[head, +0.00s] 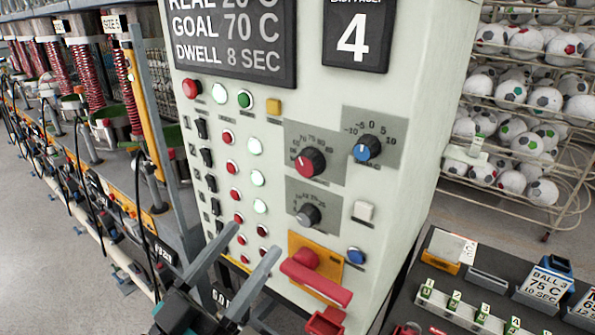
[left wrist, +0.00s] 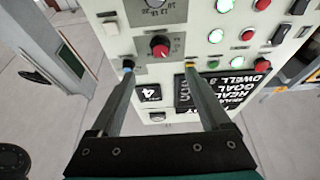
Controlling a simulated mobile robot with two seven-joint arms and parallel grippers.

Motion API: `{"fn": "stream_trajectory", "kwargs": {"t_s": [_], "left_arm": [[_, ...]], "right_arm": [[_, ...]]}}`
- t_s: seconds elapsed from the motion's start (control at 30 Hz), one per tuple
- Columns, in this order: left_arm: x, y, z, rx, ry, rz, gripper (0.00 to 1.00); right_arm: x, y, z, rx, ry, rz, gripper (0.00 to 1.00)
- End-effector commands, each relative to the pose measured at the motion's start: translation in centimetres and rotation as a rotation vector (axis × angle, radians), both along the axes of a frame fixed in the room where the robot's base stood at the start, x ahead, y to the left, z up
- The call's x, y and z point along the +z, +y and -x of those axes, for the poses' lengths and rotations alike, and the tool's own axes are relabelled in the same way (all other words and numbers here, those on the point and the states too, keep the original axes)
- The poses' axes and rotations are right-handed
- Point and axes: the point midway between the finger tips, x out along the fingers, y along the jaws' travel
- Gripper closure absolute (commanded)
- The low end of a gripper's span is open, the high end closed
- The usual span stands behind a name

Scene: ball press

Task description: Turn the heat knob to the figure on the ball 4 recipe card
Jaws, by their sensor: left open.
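The red-capped heat knob (head: 311,162) sits on a grey scale plate on the panel. It shows in the left wrist view (left wrist: 160,46), seen upside down. The display (head: 232,38) reads goal 70 C, dwell 8 sec; its real figure is partly cut off. A sign (head: 356,36) shows 4. The ball 3 card (head: 545,288) reads 75 C, 10 sec. A card beside it (head: 586,305) is cut by the right edge, its figures unreadable. My left gripper (head: 253,240) is open and empty, in front of the panel. In the left wrist view, the knob shows between its fingers (left wrist: 159,70), apart from them.
A blue knob (head: 368,148), a grey knob (head: 308,215) and a yellow button (head: 274,106) are near the heat knob. A red lever (head: 316,283) juts out below. Switches and lit buttons line the panel's left. A ball rack (head: 470,195) stands behind at right.

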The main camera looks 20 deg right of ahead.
Motion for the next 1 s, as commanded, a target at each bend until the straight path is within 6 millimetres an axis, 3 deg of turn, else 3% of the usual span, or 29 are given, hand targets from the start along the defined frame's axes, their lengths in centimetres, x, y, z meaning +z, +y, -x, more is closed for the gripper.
{"fn": "stream_trajectory", "kwargs": {"t_s": [0.6, 1.0], "left_arm": [[4.7, -8.6, -6.7, 0.003, -0.001, 0.0, 0.2], [5.1, -9.8, -7.7, 0.003, 0.001, -0.001, 0.2]], "right_arm": [[2.6, -0.2, 0.0, 0.0, 0.0, 0.002, 0.65], [2.8, -0.2, -0.1, 0.0, -0.001, 0.003, 0.65]]}}
